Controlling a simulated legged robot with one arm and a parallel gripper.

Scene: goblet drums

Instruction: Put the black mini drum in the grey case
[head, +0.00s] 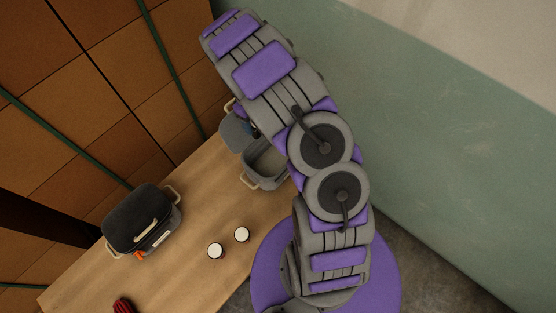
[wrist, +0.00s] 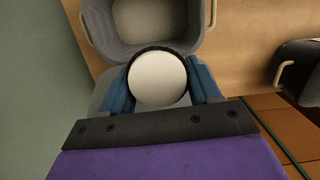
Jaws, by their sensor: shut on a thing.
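My gripper (wrist: 160,88) is shut on a drum with a round white head and a black rim (wrist: 158,78), between its blue fingers in the wrist view. The drum's body is hidden below its head. The open grey case (wrist: 200,38) lies just beyond the drum, and the drum's far edge overlaps the case's near wall in the picture. The height of the drum over it is unclear. In the head view the grey case (head: 250,180) stands open on the table with its lid (head: 233,133) folded back. My arm hides part of it and most of my gripper.
A closed black case (head: 133,217) with light handles stands on the wooden table (head: 185,215). Two white-topped drums (head: 216,251) (head: 242,234) stand near the table's right edge. A red object (head: 123,305) is at the bottom. Brown panelling and a green wall flank the table.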

